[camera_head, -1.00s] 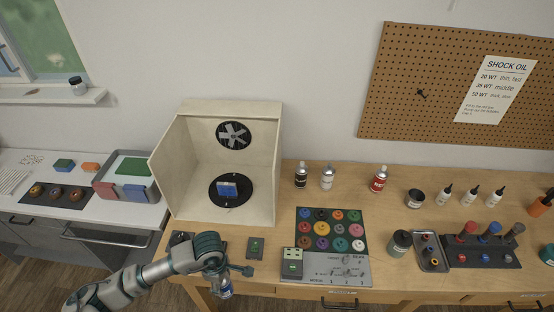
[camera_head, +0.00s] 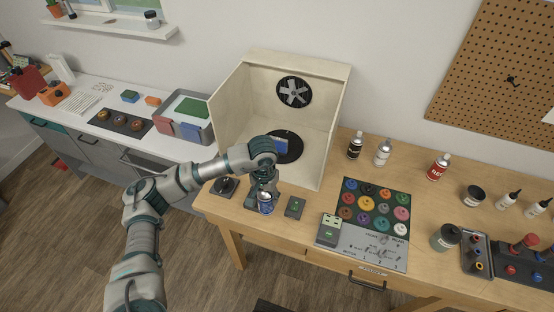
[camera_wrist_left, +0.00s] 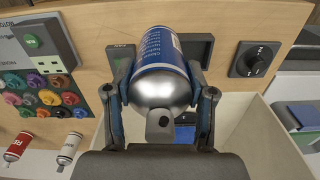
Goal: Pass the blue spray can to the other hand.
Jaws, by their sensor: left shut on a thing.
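The blue spray can (camera_head: 265,203) is in my left gripper (camera_head: 264,192), in front of the wooden booth near the table's front edge. In the left wrist view the can (camera_wrist_left: 159,62) shows its blue label and silver rounded end. The two fingers of the left gripper (camera_wrist_left: 160,110) stand on either side of it, shut on it. Much of the can is hidden by the gripper in the head view. My right gripper is not in view.
The open wooden booth (camera_head: 231,104) with a fan stands behind the gripper. A green-button box (camera_head: 295,207) and a dial box (camera_head: 224,186) flank the can. The color board (camera_head: 372,241) lies to the right. Spray cans (camera_head: 355,145) and bottles stand farther back.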

